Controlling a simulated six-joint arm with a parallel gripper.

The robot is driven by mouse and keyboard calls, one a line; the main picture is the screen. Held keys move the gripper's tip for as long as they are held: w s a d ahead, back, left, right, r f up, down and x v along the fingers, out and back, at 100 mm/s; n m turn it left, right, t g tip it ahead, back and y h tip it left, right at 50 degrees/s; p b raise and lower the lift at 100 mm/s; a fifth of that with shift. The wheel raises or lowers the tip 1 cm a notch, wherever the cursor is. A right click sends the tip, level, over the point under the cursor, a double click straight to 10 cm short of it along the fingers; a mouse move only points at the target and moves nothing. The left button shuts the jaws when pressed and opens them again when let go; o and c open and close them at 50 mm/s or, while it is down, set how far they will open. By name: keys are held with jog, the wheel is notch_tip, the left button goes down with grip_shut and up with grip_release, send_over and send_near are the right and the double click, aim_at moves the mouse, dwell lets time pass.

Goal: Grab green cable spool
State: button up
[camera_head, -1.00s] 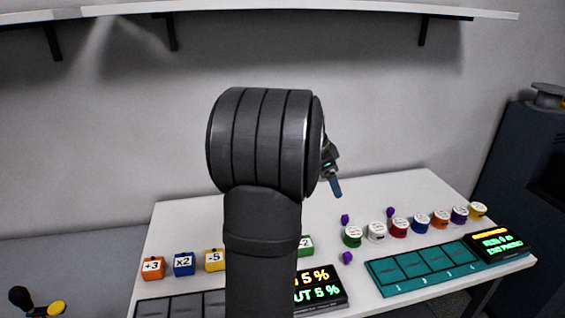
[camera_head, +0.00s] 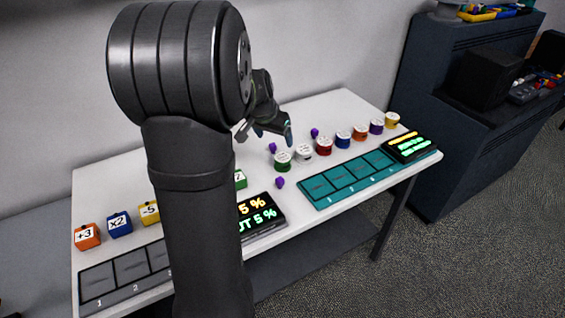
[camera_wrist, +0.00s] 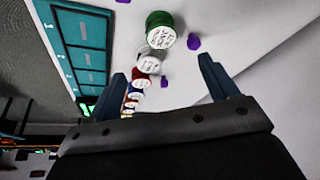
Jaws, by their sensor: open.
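The green cable spool (camera_head: 282,161) stands on the white table at the left end of a row of spools. It has a white top with small print. In the wrist view the green spool (camera_wrist: 161,30) is near the top, beyond the fingers. My gripper (camera_head: 271,132) is above the table, up and to the left of the green spool, apart from it. In the wrist view its two fingers (camera_wrist: 163,80) are spread wide with nothing held between them.
A white spool (camera_head: 304,152) stands close beside the green one, then red, blue, orange, purple and yellow spools. Purple pieces (camera_head: 279,182) lie around the green spool. A teal slotted tray (camera_head: 318,203) lies in front. A display box (camera_head: 262,220) and numbered cubes (camera_head: 119,224) are to the left.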

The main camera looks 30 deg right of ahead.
send_near(282, 157)
jog(key=x, duration=0.5)
jog(key=shift+s+f, duration=0.25)
jog(key=shift+x, duration=2.65)
jog(key=shift+w, duration=0.15)
jog(key=shift+c, duration=0.5)
jog(key=shift+r, duration=0.1)
jog(key=c, duration=1)
